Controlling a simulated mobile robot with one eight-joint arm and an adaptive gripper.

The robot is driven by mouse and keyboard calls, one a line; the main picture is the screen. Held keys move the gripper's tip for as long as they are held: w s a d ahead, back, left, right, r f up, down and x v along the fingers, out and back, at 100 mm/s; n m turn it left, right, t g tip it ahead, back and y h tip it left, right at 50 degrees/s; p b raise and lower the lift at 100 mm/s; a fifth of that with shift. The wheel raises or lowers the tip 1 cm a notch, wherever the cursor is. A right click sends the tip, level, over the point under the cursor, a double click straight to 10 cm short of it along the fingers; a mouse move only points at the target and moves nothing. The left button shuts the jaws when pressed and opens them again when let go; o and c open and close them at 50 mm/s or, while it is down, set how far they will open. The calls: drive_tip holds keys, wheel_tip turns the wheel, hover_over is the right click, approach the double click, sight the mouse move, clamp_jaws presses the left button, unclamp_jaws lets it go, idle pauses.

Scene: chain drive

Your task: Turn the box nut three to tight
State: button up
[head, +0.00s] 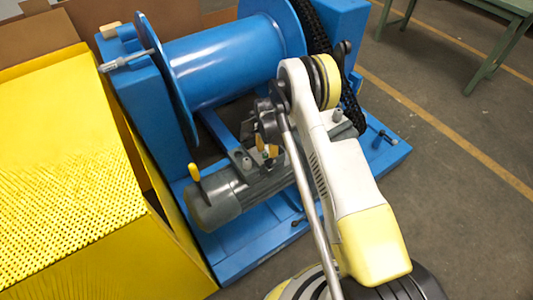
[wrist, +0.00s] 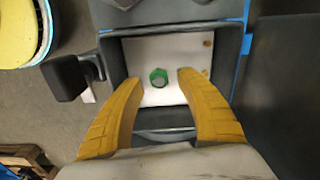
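A green nut (wrist: 158,77) sits on the pale floor of an open grey box (wrist: 116,62) in the wrist view. I take it as the box nut; its number cannot be read. My gripper (wrist: 158,80) is open, with its two yellow fingers spread wide to the left and right of the nut. No contact with the nut shows, and the height of the fingertips above it is unclear. In the head view, my arm covers much of the work area, and I cannot make out the nut there.
The blue winch frame (head: 155,105) carries a blue drum (head: 225,60) and a black chain (head: 318,25). A grey motor (head: 215,200) lies in front. A yellow perforated guard (head: 65,150) stands left. A black block (wrist: 65,78) sits left of the box.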

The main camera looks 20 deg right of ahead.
sight(266, 154)
wheel_tip(266, 154, up, 12)
idle(0.7)
idle(0.4)
